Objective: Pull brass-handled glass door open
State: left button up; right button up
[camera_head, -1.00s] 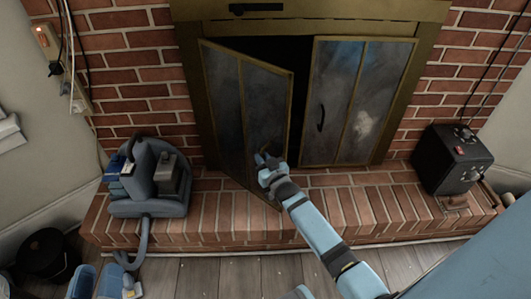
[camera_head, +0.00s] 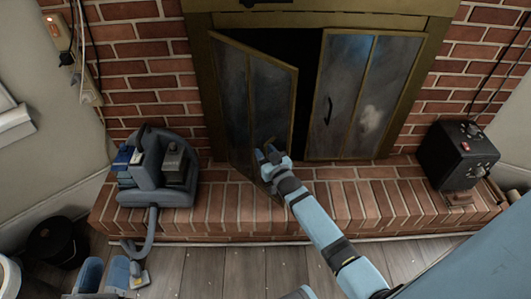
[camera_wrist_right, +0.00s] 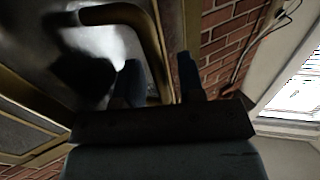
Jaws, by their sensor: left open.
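The left glass door panel (camera_head: 238,95) of the brass-framed fireplace stands ajar, swung out toward me, with a dark gap on its right. The right glass panel (camera_head: 345,95) with a dark handle (camera_head: 328,110) is shut. My right gripper (camera_head: 268,153) is at the lower part of the left panel. In the right wrist view a curved brass bar (camera_wrist_right: 152,38), which looks like the door handle, runs down between my right fingers (camera_wrist_right: 158,82); whether they press on it is unclear.
A brick hearth ledge (camera_head: 350,212) runs below the doors. A blue-grey vacuum-like machine (camera_head: 155,170) with a hose sits on its left. A black box with knobs (camera_head: 458,158) stands on the right. A dark bucket (camera_head: 55,242) is on the wooden floor.

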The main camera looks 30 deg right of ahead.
jog(key=shift+s, duration=0.15)
jog(key=shift+s, duration=0.4)
pick_arm(q)
notch_tip(320, 180, down, 6)
jog(key=s+a+g+y+p, duration=0.1)
jog(key=a+g+y+p, duration=0.1)
jog(key=g+p, duration=0.1)
jog(key=shift+a+f+y+p, duration=0.25)
jog(key=shift+a+y+p, duration=0.05)
pick_arm(e)
jog(key=s, duration=1.2)
jog(key=shift+s+a, duration=0.2)
jog(key=shift+s, duration=0.2)
